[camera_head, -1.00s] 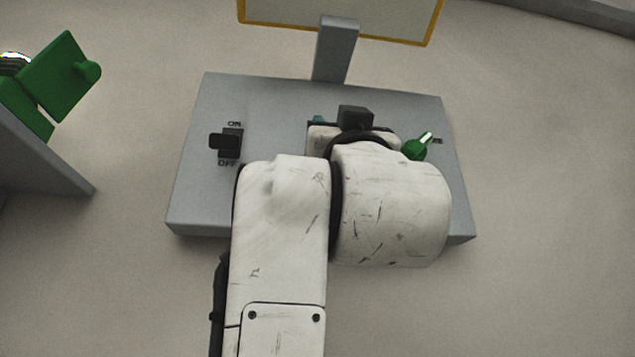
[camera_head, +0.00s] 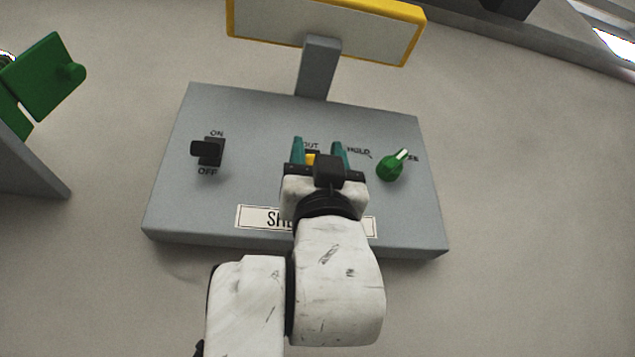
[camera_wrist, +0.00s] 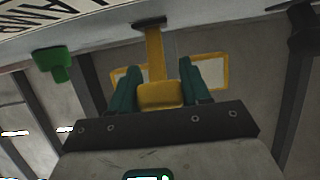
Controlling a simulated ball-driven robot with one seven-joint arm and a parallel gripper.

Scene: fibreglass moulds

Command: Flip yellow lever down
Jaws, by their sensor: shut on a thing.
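The yellow lever shows as a small patch (camera_head: 310,160) on the grey control panel (camera_head: 240,112), partly hidden by my gripper (camera_head: 319,150). In the wrist view the lever (camera_wrist: 155,58) runs from a dark slot in the panel to a wide yellow end between my gripper's teal fingers (camera_wrist: 158,88). The gripper is shut on the lever's end. I cannot tell exactly how the lever is tilted.
A black ON/OFF switch (camera_head: 208,151) is on the panel's left. A green knob (camera_head: 391,166) is on its right. A yellow-framed screen (camera_head: 325,28) stands behind on a grey post (camera_head: 318,68). A green-topped object (camera_head: 45,78) stands at far left.

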